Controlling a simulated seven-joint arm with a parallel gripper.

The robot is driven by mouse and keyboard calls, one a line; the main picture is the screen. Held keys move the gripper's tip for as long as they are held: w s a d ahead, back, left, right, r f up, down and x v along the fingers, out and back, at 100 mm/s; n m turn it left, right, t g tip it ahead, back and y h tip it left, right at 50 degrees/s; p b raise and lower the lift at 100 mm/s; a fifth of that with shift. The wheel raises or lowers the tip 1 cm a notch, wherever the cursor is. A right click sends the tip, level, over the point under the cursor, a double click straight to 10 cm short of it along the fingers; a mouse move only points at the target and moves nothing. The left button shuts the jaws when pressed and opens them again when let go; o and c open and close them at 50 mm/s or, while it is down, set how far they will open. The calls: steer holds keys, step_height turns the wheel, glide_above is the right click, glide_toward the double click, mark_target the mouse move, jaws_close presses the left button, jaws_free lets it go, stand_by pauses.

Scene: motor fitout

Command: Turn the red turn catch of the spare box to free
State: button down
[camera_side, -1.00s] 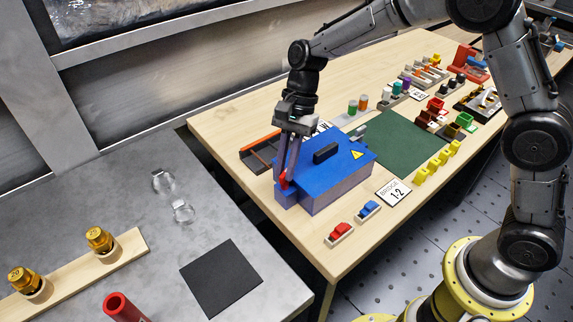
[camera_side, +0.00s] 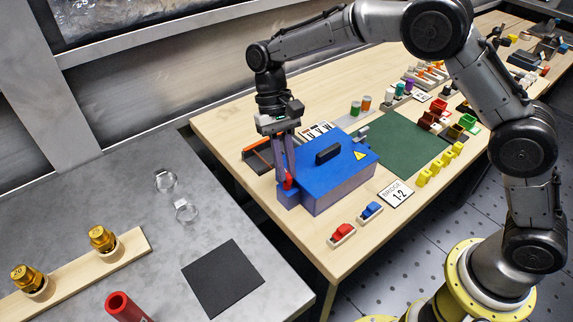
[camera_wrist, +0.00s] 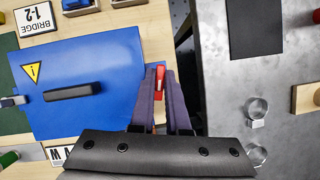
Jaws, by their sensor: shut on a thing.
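The spare box is a blue box (camera_side: 338,188) with a black handle and a yellow warning sign on its lid. It stands on the wooden table and also shows in the wrist view (camera_wrist: 110,62). The red turn catch (camera_side: 288,180) is at the box's left end. In the wrist view the red catch (camera_wrist: 160,76) shows between my fingertips. My gripper (camera_side: 286,184) points down over that end of the box and is shut on the red catch. The fingers hide part of the catch, so its exact angle is hard to tell.
A green mat (camera_side: 405,142) lies beside the box. A red part (camera_side: 342,233) and a blue part (camera_side: 370,211) sit in front, near the "BRIDGE 1-2" card (camera_side: 395,192). A grey bench with a black square (camera_side: 224,278) lies to the left, across a gap.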

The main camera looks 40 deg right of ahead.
steer(key=shift+n+h, duration=0.6)
steer(key=shift+n, duration=0.7)
steer(key=c, duration=0.9)
jaws_free()
steer(key=v, duration=1.4)
steer(key=shift+f, duration=0.1)
